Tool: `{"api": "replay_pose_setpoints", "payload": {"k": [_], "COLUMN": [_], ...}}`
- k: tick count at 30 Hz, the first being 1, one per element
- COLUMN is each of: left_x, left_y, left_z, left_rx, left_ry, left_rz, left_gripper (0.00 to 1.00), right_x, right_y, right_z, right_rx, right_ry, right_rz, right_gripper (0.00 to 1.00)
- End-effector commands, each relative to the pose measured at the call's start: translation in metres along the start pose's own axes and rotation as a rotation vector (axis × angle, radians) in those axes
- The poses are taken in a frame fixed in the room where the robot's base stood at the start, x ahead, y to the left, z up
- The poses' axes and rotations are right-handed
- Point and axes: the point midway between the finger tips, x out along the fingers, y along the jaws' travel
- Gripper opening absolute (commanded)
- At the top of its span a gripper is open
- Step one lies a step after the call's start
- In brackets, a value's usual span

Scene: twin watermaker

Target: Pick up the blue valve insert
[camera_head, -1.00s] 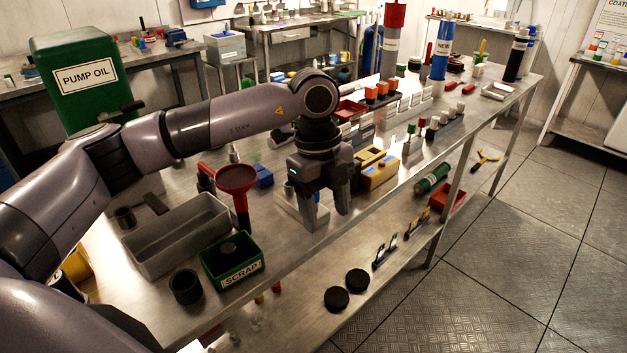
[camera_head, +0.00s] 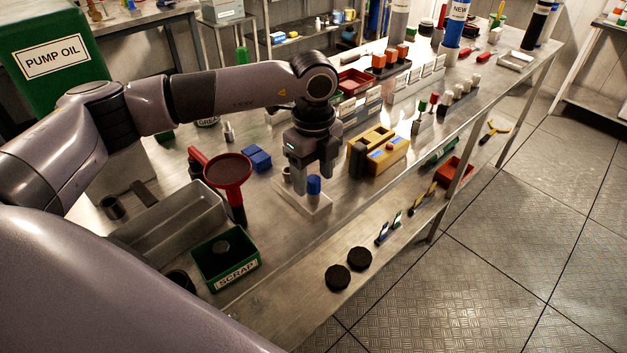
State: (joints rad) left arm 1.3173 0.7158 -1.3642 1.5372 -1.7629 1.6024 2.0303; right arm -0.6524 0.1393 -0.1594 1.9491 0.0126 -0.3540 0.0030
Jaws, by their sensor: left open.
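The blue valve insert (camera_head: 314,186) stands upright on a small pale block (camera_head: 318,208) near the front edge of the steel bench. My left gripper (camera_head: 312,182) points down at the block with its fingers spread. The insert shows just below and between the fingertips. I cannot tell whether either finger touches it. A small grey cylinder on the same block is partly hidden behind the left finger. My right gripper is not in view.
Left of the block are a red funnel (camera_head: 229,172), blue blocks (camera_head: 257,158), a grey tray (camera_head: 150,230) and a green SCRAP bin (camera_head: 240,272). A yellow box (camera_head: 385,155) stands close on the right. Bench surface in front of the block is clear.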

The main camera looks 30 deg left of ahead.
Motion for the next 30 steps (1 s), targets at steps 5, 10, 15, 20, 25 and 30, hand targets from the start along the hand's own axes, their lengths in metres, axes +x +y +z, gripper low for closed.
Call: {"api": "replay_pose_setpoints", "payload": {"k": [5,10,15,20,25,30], "left_x": [0.011,0.011,0.011,0.011,0.010,0.001], "left_y": [0.000,0.000,0.000,0.000,0.000,-0.001], "left_z": [0.000,0.000,0.000,0.000,0.000,0.000], "left_rx": [0.001,0.001,0.001,0.001,0.001,0.000], "left_ry": [0.001,0.001,0.001,0.001,0.001,0.001], "left_rz": [0.000,-0.001,0.000,-0.001,-0.001,-0.002], "left_gripper": [0.60,0.60,0.07,0.02,0.02,0.02], "right_x": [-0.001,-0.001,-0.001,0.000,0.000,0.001], "right_y": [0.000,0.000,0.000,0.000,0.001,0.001], "right_z": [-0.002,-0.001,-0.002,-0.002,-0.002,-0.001], "right_rx": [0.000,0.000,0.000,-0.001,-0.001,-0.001], "right_ry": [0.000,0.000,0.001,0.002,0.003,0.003], "right_rz": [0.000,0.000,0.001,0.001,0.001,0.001], "right_gripper": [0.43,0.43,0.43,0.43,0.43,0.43]}}
